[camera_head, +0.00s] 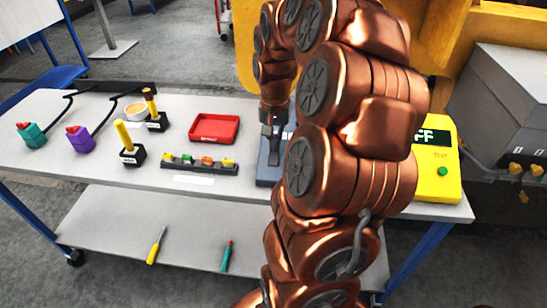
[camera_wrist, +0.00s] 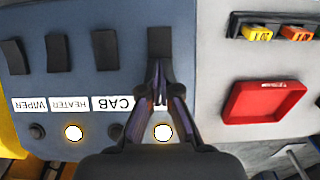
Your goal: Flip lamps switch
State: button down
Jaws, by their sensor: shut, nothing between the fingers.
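A blue-grey switch panel (camera_wrist: 80,78) carries a row of black rocker switches. Three labels beside them read WIPER (camera_wrist: 30,104), HEATER (camera_wrist: 68,104) and CAB (camera_wrist: 112,103). The fourth black switch (camera_wrist: 160,40), at the right end of the row, has its label hidden behind my gripper (camera_wrist: 159,66). My gripper is shut and empty, its tips at this switch's lower edge; I cannot tell whether they touch. Round indicators at the HEATER switch (camera_wrist: 73,132) and at the fourth switch (camera_wrist: 162,132) glow. In the head view the panel (camera_head: 268,170) is mostly hidden behind my arm.
A red tray (camera_head: 214,128) and a black strip with coloured pieces (camera_head: 199,163) lie left of the panel on the grey table (camera_head: 60,115). A yellow tester (camera_head: 440,175) stands right.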

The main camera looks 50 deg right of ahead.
jog(key=shift+f+b, duration=0.3)
jog(key=shift+f, duration=0.2)
dwell(0.4)
jog(key=shift+r+p, duration=0.35)
jog(key=shift+r, duration=3.15)
jog(key=shift+a, duration=0.15)
jog(key=s+a+n, duration=0.2)
jog(key=a+n, duration=0.1)
jog(key=a, duration=0.6)
jog(key=s+a+n, duration=0.3)
jog(key=a, duration=0.6)
jog(key=s+a+f+n+g, duration=0.1)
jog(key=s+a+f+n, duration=0.4)
jog(key=s+a, duration=0.4)
jog(key=s, duration=0.3)
jog(key=shift+s+a+g, duration=0.15)
jog(key=shift+a+g, duration=0.1)
jog(key=shift+g, duration=0.15)
jog(key=shift+d+f, duration=0.1)
